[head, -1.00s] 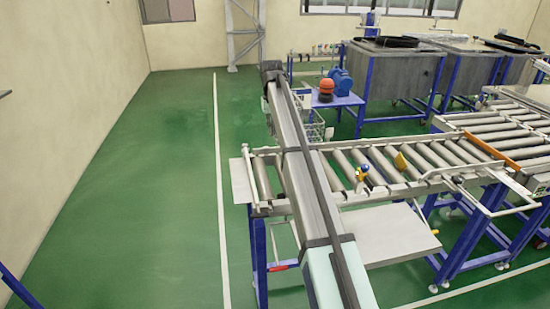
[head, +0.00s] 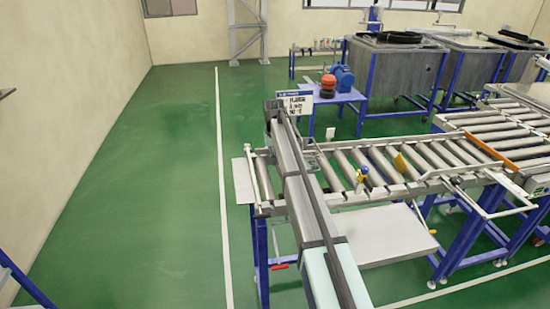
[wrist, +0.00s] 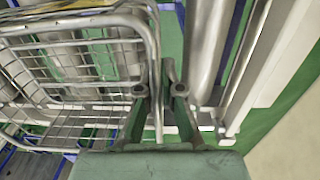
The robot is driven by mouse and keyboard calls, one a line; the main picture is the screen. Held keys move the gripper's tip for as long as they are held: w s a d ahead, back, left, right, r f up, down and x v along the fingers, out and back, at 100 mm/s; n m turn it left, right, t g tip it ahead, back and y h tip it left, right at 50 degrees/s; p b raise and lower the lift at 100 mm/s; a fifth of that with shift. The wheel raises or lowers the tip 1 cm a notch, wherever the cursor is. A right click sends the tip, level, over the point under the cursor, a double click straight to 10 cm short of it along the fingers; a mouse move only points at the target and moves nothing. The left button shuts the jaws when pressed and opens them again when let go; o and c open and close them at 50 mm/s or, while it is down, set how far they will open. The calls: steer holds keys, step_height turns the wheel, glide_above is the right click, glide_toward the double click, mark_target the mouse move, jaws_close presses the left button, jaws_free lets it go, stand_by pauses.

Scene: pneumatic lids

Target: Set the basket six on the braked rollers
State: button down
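The wire basket (wrist: 85,70) fills the left of the wrist view, with rollers showing through its mesh; the arm largely hides it in the head view. My gripper (wrist: 160,90) is at the basket's right-hand side. The roller conveyor (head: 345,170) lies under the end of my arm in the head view. A white card with a blue top (head: 298,102) shows beside the arm's far end; its small print is unclear. Whether the basket rests fully on the rollers cannot be told.
A small blue table (head: 335,97) with a motor and an orange part stands behind the conveyor. Grey tanks (head: 390,75) stand at back right. A grey shelf (head: 380,235) projects in front of the conveyor. The green floor at left is open.

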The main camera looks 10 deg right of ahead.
steer(key=c, duration=1.3)
jaws_free()
step_height(320, 180, up, 12)
steer(key=b, duration=0.3)
steer(key=shift+a, duration=0.15)
